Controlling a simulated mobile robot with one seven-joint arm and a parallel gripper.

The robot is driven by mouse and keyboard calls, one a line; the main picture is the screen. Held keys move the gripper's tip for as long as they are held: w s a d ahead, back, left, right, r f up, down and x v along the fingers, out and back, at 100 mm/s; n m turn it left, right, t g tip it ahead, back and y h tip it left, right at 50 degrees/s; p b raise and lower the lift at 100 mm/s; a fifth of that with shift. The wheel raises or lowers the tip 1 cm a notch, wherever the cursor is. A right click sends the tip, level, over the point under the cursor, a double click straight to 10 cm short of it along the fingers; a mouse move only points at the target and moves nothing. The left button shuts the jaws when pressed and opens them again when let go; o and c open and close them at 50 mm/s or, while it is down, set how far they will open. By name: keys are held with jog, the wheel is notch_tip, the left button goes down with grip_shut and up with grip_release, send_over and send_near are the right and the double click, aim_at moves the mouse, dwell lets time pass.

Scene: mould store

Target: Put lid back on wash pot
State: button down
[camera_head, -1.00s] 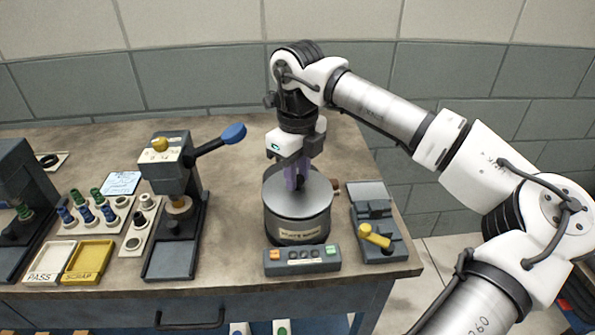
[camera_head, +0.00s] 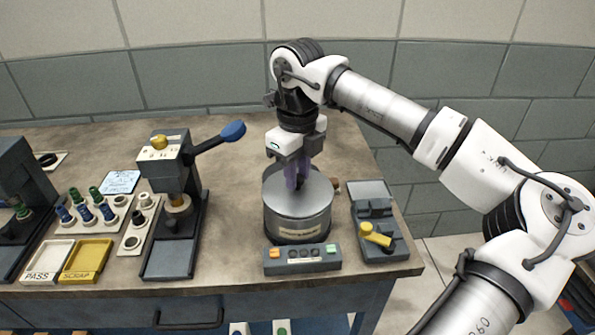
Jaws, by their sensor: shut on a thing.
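The wash pot (camera_head: 298,223) is a grey metal drum with a label on its front, standing on the bench near its right end. A flat grey lid (camera_head: 312,200) lies on top of the pot and looks level. My gripper (camera_head: 296,184) is over the lid, pointing down, with its purple fingers shut at the lid's middle. The lid's handle is hidden between the fingers. I cannot tell whether the lid is fully seated on the rim.
A control box (camera_head: 303,259) with orange and green buttons stands before the pot. Right is a grey fixture with a yellow handle (camera_head: 376,236). Left is a press with a blue-knobbed lever (camera_head: 233,132). PASS (camera_head: 48,260) and yellow SCRAP (camera_head: 87,260) trays lie further left.

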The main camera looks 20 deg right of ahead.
dwell(0.3)
jog(key=c, duration=0.6)
grip_release()
jog(key=shift+r+p, duration=2.1)
jog(key=shift+r, duration=1.4)
jog(key=shift+c, duration=0.5)
grip_shut()
